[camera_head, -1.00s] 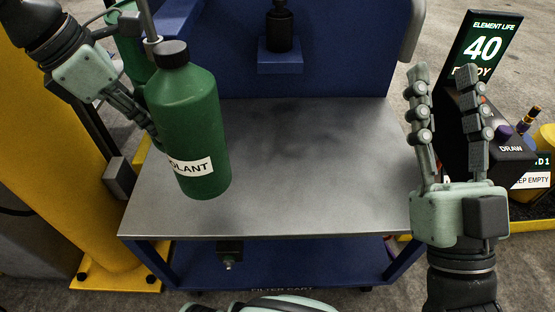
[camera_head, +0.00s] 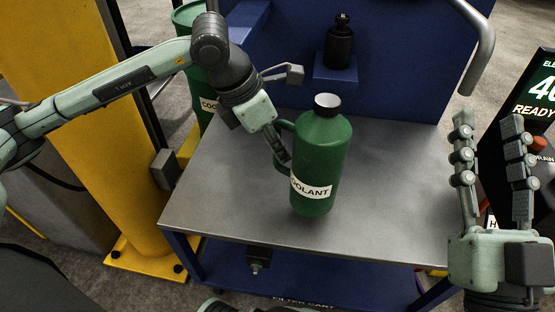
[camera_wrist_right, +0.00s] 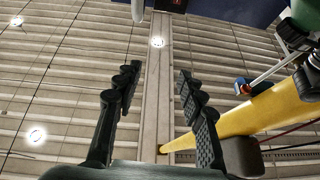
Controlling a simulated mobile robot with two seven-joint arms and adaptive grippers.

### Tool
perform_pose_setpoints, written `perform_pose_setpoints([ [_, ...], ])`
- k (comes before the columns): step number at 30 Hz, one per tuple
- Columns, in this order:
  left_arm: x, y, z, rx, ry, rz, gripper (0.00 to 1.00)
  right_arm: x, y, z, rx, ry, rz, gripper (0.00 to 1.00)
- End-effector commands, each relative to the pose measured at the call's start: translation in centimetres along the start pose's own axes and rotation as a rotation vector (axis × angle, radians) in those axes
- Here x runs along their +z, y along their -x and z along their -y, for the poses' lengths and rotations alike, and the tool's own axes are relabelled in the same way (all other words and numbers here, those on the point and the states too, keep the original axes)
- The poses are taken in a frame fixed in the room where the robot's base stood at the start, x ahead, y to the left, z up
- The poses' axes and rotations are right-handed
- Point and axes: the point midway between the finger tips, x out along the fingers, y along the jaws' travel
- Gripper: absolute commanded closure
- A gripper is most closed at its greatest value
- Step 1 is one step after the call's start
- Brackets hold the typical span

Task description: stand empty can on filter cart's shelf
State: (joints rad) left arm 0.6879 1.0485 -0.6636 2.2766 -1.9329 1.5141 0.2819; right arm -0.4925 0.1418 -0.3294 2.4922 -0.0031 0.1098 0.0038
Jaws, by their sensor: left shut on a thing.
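The green can (camera_head: 320,160) has a black cap and a label reading "COOLANT". It is upright, over the middle of the front part of the filter cart's grey shelf (camera_head: 230,195). I cannot tell whether its base touches the shelf. My left gripper (camera_head: 282,150) is shut on the can's handle at its left side; the fingertips are partly hidden there. My right gripper (camera_head: 488,118) is open and empty, fingers up, at the shelf's right edge. Its fingers also show spread apart in the right wrist view (camera_wrist_right: 155,78).
A black bottle (camera_head: 339,42) stands on a blue ledge (camera_head: 335,75) on the cart's back panel. A display reading "READY" (camera_head: 535,100) stands at the right. The shelf around the can is clear.

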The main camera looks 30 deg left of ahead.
Motion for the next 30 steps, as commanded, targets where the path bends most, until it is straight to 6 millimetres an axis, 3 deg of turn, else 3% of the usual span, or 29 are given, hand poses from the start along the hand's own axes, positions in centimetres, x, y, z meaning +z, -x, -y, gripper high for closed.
perform_pose_setpoints([
  [8, -1.5, -3.4, 0.0, -0.002, 0.001, -0.002, 1.0, -1.2, 0.1, -0.2, 0.002, 0.006, -0.09, 0.6],
  [20, -1.6, -3.7, 0.0, -0.001, 0.0, 0.0, 1.0, -1.7, 0.1, -0.3, 0.003, 0.007, -0.122, 0.6],
  [21, -1.6, -3.7, 0.0, -0.001, 0.0, -0.001, 0.86, -1.9, 0.1, -0.3, 0.003, 0.008, -0.131, 0.6],
  [26, -1.6, -3.7, 0.0, -0.001, 0.0, -0.001, 0.67, -2.0, 0.1, -0.3, 0.003, 0.008, -0.131, 0.6],
  [30, -1.6, -3.6, 0.0, -0.001, 0.0, -0.001, 0.67, -1.9, 0.1, -0.3, 0.003, 0.009, -0.131, 0.6],
])
